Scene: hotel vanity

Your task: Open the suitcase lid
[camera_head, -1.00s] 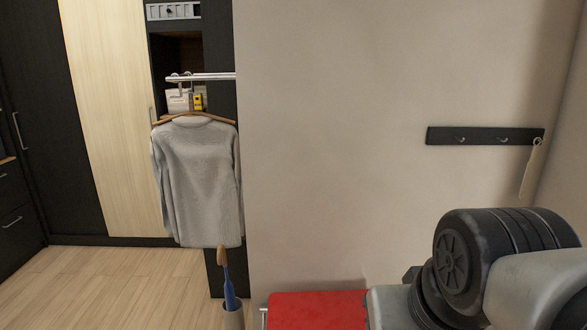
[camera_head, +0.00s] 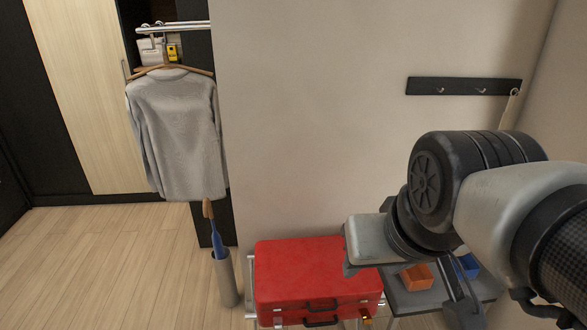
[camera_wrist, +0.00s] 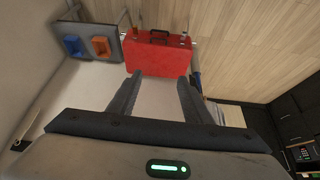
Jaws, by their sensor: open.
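The red suitcase (camera_head: 310,273) lies flat on a metal rack against the wall, at the bottom centre of the head view. Its lid is closed, and a dark handle (camera_head: 320,322) and latches show on its front side. It also shows in the wrist view (camera_wrist: 158,60), near the top centre. My gripper (camera_wrist: 158,85) is open and empty in the wrist view, with its two fingers apart and pointing towards the suitcase. The fingers appear clear of the suitcase.
A grey table (camera_head: 408,299) right of the suitcase holds an orange bin (camera_head: 416,277) and a blue bin (camera_head: 468,265). A grey cylindrical holder (camera_head: 225,278) with a blue-handled item stands left. A grey sweater (camera_head: 180,135) hangs from a rail. The wooden floor at left is clear.

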